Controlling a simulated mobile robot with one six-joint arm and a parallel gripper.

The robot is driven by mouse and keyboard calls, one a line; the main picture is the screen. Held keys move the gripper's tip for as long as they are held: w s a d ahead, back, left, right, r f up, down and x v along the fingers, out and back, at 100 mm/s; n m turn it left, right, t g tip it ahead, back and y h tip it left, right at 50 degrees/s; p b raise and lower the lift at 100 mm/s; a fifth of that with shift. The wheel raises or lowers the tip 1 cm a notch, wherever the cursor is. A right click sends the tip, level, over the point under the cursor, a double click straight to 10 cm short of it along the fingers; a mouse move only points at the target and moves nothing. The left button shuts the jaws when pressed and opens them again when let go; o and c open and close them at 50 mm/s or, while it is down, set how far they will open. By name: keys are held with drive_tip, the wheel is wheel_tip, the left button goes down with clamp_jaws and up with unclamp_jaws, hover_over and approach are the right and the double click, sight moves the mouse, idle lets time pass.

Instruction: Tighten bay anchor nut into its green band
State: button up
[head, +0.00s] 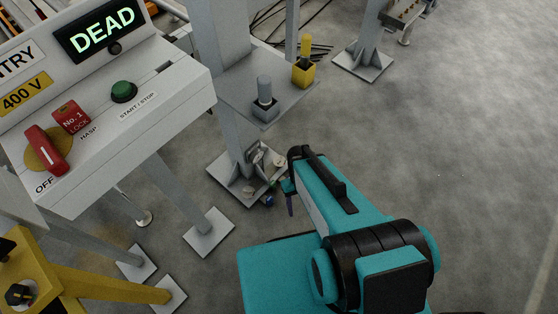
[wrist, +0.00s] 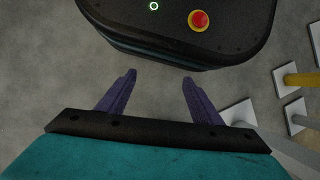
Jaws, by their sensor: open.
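The pale column foot plate (head: 225,178) stands on the floor in the head view, with small fittings around the column's base. I cannot tell which of these is the bay anchor nut, and no green band can be made out. My gripper (wrist: 159,78) is open in the wrist view, its two purple fingers apart with nothing between them. In the head view, one purple finger shows just right of the foot plate, partly hidden by my teal arm. A small blue item lies by the plate's front edge (head: 269,201).
A control panel (head: 150,120) with a lit DEAD display (head: 100,32), green button (head: 124,91) and red switch (head: 45,150) at OFF stands left. A grey shelf (head: 240,88) carries a grey holder (head: 264,108) and yellow holder (head: 303,74). Yellow legs (head: 100,284) stand lower left. Floor at right is clear.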

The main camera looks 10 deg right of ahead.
drive_tip(key=w+f+n+t+b, duration=0.1)
drive_tip(key=w+f+b, duration=0.25)
drive_tip(key=w, duration=0.25)
drive_tip(key=w+f+n+t+b, duration=0.1)
drive_tip(key=w+f+n+b, duration=0.1)
drive_tip(key=w+b, duration=0.35)
drive_tip(key=w+f+n+b, duration=0.1)
drive_tip(key=w+f+b, duration=0.25)
drive_tip(key=w, duration=0.35)
drive_tip(key=n+t+b, duration=0.3)
drive_tip(key=n+b, duration=0.2)
drive_tip(key=b, duration=0.8)
hover_over(280, 159)
drive_tip(key=shift+w+a, duration=0.1)
drive_tip(key=shift+f, duration=0.1)
wheel_tip(280, 159, down, 14)
drive_tip(key=b, duration=0.5)
